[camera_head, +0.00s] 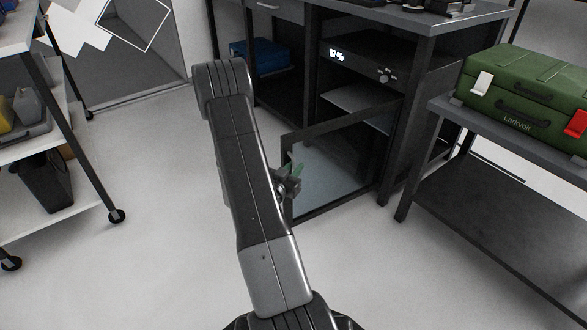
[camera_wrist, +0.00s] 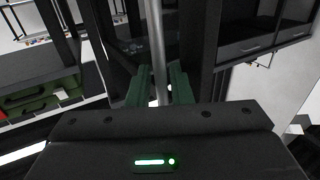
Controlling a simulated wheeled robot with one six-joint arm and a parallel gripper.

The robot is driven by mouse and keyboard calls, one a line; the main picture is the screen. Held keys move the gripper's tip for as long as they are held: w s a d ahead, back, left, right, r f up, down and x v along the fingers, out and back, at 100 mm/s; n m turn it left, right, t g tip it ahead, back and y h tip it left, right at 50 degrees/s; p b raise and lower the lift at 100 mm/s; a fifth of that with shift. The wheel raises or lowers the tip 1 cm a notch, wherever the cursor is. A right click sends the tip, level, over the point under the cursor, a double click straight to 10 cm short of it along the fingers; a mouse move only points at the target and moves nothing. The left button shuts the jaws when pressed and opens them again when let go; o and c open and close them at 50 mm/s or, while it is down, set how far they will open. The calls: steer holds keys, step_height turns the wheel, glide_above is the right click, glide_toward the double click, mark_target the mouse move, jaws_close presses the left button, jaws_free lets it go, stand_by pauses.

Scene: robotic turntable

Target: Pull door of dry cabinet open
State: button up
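The dry cabinet (camera_head: 362,60) sits under the workbench in the head view, with a lit display on its upper front. Its dark-framed glass door (camera_head: 335,170) stands well open, swung out toward me, and a shelf shows inside. My gripper (camera_head: 292,180) is at the door's free edge, partly hidden behind my arm. In the wrist view its two green fingers (camera_wrist: 160,86) stand on either side of the vertical silver door handle (camera_wrist: 156,40) and appear shut on it. The exact contact is hard to see.
A green case (camera_head: 525,95) rests on a low side table (camera_head: 445,110) to the right. A blue box (camera_head: 262,54) lies in the open bay left of the cabinet. A wheeled rack (camera_head: 75,210) stands at the left. The floor between is clear.

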steer(key=shift+s+a, duration=0.15)
steer(key=shift+a, duration=0.05)
steer(key=p+v, duration=0.3)
steer(key=v, duration=1)
steer(key=shift+s, duration=0.2)
steer(key=shift+f, duration=0.1)
steer(key=b+x, duration=0.1)
steer(key=x, duration=0.5)
steer(key=b+x, duration=0.2)
steer(key=x, duration=0.5)
steer(key=shift+w+a, duration=0.1)
steer(key=shift+w, duration=0.25)
